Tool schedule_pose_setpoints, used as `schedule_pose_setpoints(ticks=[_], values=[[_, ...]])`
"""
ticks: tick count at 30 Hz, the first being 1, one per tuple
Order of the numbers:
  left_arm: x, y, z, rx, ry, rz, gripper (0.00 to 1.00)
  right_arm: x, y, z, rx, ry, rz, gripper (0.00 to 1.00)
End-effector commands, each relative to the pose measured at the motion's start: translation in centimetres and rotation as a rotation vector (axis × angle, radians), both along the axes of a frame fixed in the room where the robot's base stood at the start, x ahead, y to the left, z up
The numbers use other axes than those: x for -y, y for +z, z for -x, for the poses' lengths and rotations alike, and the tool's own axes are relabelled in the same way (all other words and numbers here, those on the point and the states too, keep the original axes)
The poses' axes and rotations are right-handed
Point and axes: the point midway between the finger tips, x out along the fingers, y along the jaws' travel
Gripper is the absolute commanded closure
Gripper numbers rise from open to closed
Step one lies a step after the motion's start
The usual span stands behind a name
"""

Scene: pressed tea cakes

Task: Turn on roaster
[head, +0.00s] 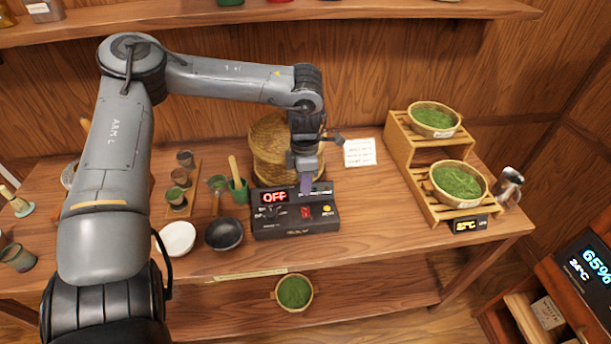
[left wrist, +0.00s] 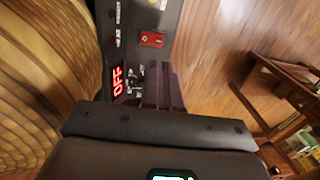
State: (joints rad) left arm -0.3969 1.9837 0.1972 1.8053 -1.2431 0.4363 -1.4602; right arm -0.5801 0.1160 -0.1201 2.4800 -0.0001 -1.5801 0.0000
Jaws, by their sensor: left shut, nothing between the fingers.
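The roaster's dark control box (head: 325,222) stands on the table and its red display (head: 274,197) reads OFF. It has a red switch (head: 306,211), a yellow button (head: 327,210) and several small knobs on its face. A woven bamboo drum (head: 266,150) stands behind it. My left gripper (head: 305,187) is shut and empty, pointing down just above the back of the box. In the left wrist view the shut fingers (left wrist: 165,88) are beside the OFF display (left wrist: 118,80), with the red switch (left wrist: 152,40) beyond them. I cannot tell whether they touch the box. My right gripper is out of view.
A white bowl (head: 178,238) and a black bowl (head: 224,234) sit left of the box. A white card (head: 360,152) and a wooden tiered rack (head: 398,150) with baskets of green leaves are to the right.

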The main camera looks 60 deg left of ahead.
Motion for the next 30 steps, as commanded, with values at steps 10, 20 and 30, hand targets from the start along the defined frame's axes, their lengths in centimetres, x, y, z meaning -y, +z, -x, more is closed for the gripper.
schedule_pose_setpoints(ticks=[10, 20, 30], values=[[0.7, -6.3, 0.3, -0.002, 0.0, 0.002, 1.0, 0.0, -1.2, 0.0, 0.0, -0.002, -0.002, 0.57], [1.0, -8.6, 0.3, 0.001, 0.0, 0.0, 1.0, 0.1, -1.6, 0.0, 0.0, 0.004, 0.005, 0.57], [1.0, -8.7, 0.3, 0.001, 0.0, 0.0, 1.0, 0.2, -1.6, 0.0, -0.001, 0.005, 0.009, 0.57]])
